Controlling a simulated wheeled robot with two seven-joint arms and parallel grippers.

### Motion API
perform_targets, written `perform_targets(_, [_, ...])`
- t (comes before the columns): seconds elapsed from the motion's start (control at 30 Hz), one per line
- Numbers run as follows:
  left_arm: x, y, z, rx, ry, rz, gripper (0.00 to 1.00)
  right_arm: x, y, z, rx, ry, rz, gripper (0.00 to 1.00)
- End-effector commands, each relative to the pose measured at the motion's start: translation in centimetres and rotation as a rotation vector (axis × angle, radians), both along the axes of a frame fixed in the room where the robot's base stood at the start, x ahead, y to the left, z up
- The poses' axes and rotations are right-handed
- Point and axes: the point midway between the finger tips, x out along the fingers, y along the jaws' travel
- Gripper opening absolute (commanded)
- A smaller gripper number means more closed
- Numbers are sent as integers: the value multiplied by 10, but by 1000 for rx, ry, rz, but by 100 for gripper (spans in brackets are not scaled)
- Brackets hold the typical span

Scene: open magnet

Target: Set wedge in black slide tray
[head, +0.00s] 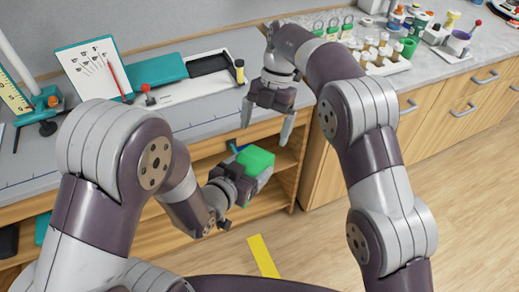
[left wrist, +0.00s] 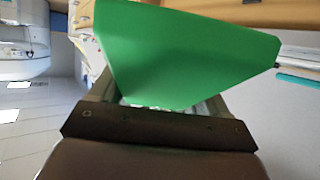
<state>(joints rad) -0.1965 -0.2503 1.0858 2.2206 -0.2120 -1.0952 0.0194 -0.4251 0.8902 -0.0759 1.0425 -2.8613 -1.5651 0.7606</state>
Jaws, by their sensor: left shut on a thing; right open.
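The wedge is a green block (head: 257,160) held in front of the cabinet, below the counter edge. In the left wrist view the green wedge (left wrist: 180,55) fills the upper middle, with one slanted side. My left gripper (head: 245,172) is shut on it; its fingers are partly hidden by the wedge. My right gripper (head: 268,118) is open and empty, pointing down near the counter's front edge, above and right of the wedge. The black slide tray (head: 208,64) lies on the counter at the back, beside a teal block; its inside looks empty.
A yellow-topped bottle (head: 239,70) stands at the tray's right end. A white board (head: 92,68) and teal-based stand (head: 40,105) are at the left. Racks of vials (head: 378,55) and bottles crowd the right counter. An open shelf (head: 270,200) lies below the counter.

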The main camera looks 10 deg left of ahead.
Motion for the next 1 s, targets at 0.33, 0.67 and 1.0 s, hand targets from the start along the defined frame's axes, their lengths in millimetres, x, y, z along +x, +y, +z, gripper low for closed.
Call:
perform_targets(0.33, [0,0,0,0,0,0,47,-26,10,-66,-2,2,2,100])
perform_targets(0.67, [0,0,0,0,0,0,47,-31,12,-79,-1,-1,2,100])
perform_targets(1.0, [0,-1,0,0,-1,-4,48,-30,13,-79,3,-3,1,47])
